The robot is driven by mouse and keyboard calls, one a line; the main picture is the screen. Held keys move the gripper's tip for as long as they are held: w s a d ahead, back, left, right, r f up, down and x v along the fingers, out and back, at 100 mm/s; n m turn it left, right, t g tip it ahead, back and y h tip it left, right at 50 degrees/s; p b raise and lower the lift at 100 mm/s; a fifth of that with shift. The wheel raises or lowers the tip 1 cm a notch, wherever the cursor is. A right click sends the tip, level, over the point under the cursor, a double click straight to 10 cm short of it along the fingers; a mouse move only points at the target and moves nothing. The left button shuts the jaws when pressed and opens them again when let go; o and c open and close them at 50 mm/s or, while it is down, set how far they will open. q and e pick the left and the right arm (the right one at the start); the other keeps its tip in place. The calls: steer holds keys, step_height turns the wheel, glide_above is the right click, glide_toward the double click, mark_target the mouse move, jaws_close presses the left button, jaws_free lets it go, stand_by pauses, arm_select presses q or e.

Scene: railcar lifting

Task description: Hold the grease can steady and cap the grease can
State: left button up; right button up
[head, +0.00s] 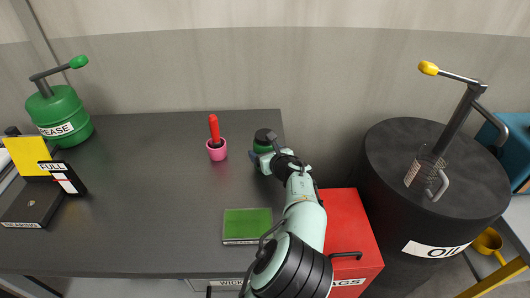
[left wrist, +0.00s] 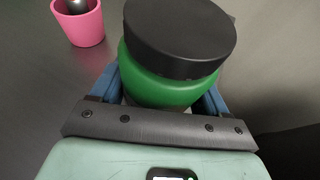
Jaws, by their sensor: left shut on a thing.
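A small green can (head: 262,148) with a black cap (head: 265,136) on top stands near the right edge of the dark worktop. My left gripper (head: 268,161) is shut around the can's body. In the left wrist view the green can (left wrist: 165,90) sits between the two blue fingers, and the wide black cap (left wrist: 180,38) covers its top. The cap looks slightly offset to the right; whether it is fully seated I cannot tell. My right gripper is not in view.
A pink cup (head: 217,151) with a red-handled tool stands left of the can. A green pump labelled GREASE (head: 62,112) is at far left. A green-topped box (head: 247,225) lies in front. A red cabinet (head: 350,230) and black OIL drum (head: 430,200) are right.

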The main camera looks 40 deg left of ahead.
arm_select(q)
steer(key=shift+r, duration=0.2)
step_height(320, 180, up, 20)
steer(key=p, duration=0.5)
steer(key=shift+f+p, duration=0.15)
steer(key=shift+p, duration=0.15)
steer(key=o, duration=0.6)
steer(key=c, duration=0.7)
steer(key=shift+d, duration=0.1)
